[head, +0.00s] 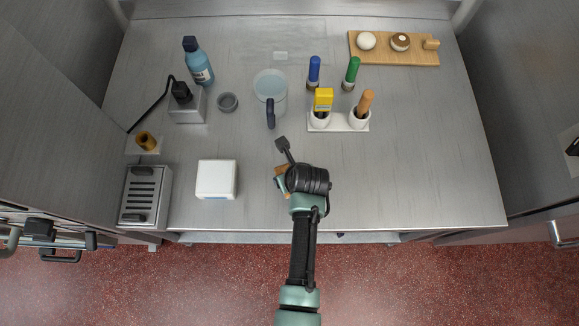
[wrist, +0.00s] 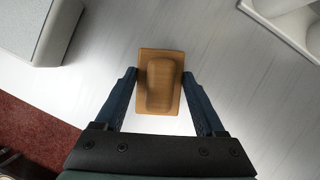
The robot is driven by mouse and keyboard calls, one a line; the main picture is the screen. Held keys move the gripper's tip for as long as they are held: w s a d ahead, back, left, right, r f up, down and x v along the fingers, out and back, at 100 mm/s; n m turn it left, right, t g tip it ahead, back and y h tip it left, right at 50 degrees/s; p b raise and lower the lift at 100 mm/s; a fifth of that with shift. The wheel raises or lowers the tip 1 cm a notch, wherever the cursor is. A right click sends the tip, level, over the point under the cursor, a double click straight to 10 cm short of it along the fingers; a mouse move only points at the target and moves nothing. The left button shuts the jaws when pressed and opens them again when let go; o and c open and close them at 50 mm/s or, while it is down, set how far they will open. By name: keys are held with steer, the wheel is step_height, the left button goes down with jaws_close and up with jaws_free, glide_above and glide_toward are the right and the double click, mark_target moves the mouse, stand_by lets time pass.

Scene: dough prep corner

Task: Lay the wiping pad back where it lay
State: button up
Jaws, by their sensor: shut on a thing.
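The wiping pad is a brown, wood-coloured rectangular block with a rounded raised grip on top, between my fingers in the wrist view (wrist: 160,101). My gripper (wrist: 159,76) is shut on it, one dark blue finger against each side. In the head view only a small tan part of the pad (head: 280,171) shows at the left of my wrist; the rest is hidden by it. My gripper is over the front middle of the grey worktop (head: 400,180). I cannot tell whether the pad touches the worktop or is just above it.
A white box (head: 217,178) stands left of my gripper, with a slotted grey appliance (head: 146,194) beyond. A white two-cup holder (head: 340,126) stands behind to the right, a jug (head: 270,88) behind. The right front worktop is clear.

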steer(key=shift+f+b, duration=0.4)
steer(key=shift+f, duration=0.2)
stand_by(0.3)
steer(key=o, duration=1.3)
steer(key=shift+r, duration=0.1)
steer(key=v, duration=1.3)
steer(key=shift+s+b, duration=0.1)
steer(key=shift+b, duration=0.2)
steer(key=w+r+n+t+h+b, duration=0.15)
steer(key=w+r+n+t, duration=0.55)
steer(key=r, duration=0.7)
steer(key=w+r+n+t+b, duration=0.2)
steer(key=w+r+n+t, duration=0.2)
steer(key=w+r+n, duration=0.8)
steer(key=s+r+n+t+b, duration=0.1)
steer(key=s+r+n+t, duration=0.3)
steer(key=r, duration=0.7)
steer(key=s+a+r+n+t+b, duration=0.1)
steer(key=s+r+n+t, duration=0.3)
steer(key=r, duration=0.7)
steer(key=s+a+r+n+t+b, duration=0.1)
steer(key=s+r+n+t, duration=0.3)
steer(key=s+r, duration=0.4)
step_height(320, 180, up, 3)
steer(key=shift+r+n, duration=0.1)
steer(key=shift+n, duration=0.2)
